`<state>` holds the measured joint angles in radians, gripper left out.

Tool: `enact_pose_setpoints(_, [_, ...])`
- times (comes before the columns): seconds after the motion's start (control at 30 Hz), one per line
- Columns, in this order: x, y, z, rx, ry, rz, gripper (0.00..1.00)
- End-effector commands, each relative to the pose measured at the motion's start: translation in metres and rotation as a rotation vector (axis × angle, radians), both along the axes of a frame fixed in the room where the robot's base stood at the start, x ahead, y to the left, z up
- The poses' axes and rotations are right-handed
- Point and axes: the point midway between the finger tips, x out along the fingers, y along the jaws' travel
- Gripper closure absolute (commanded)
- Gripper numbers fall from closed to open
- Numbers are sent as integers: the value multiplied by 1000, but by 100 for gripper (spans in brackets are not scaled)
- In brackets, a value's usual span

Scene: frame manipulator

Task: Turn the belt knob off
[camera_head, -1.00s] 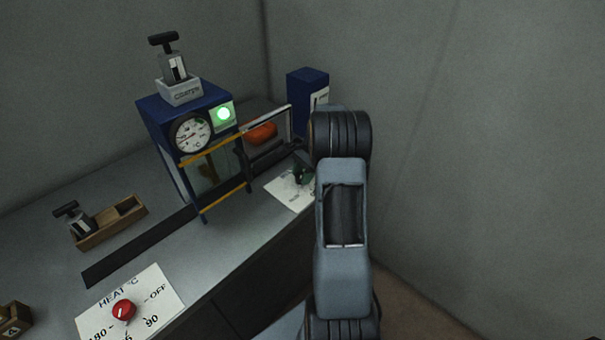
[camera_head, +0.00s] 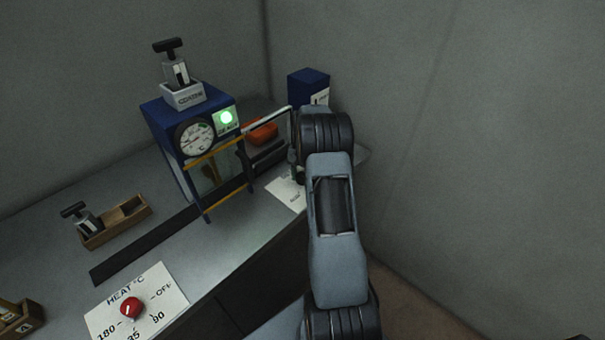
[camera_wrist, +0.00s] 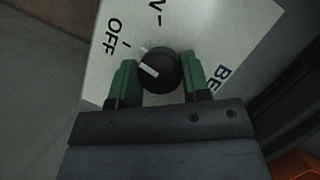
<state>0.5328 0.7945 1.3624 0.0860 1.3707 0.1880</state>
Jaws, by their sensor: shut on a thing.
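The belt knob (camera_wrist: 160,72) is round and black with a white pointer bar, on a white label plate (camera_wrist: 185,22). The plate shows OFF at its upper left in the wrist view, and part of a word starting BE at right. The pointer bar lies on the knob's left side, slanting up-left; I cannot tell if it lines up exactly with OFF. My gripper (camera_wrist: 159,66) has its green fingers on both sides of the knob, shut on it.
A blue machine (camera_head: 168,125) with a gauge, a lit green lamp and an orange-edged frame stands left of my arm. A red HEAT knob (camera_head: 130,307) is at the lower left. A wooden box (camera_head: 115,222) and a blue box (camera_head: 308,88) stand on the counter.

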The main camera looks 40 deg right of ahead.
Motion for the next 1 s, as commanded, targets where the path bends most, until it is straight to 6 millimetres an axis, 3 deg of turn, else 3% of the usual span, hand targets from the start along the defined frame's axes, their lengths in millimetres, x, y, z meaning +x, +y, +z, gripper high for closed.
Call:
enact_pose_setpoints(0.4, [1,0,1,-2,-3,137,80])
enact_pose_setpoints(0.9, [1,0,1,-3,-5,148,80])
enact_pose_setpoints(0.93, [1,0,1,-3,-5,148,54])
enact_pose_setpoints(1.0, [1,0,1,-3,-4,148,47])
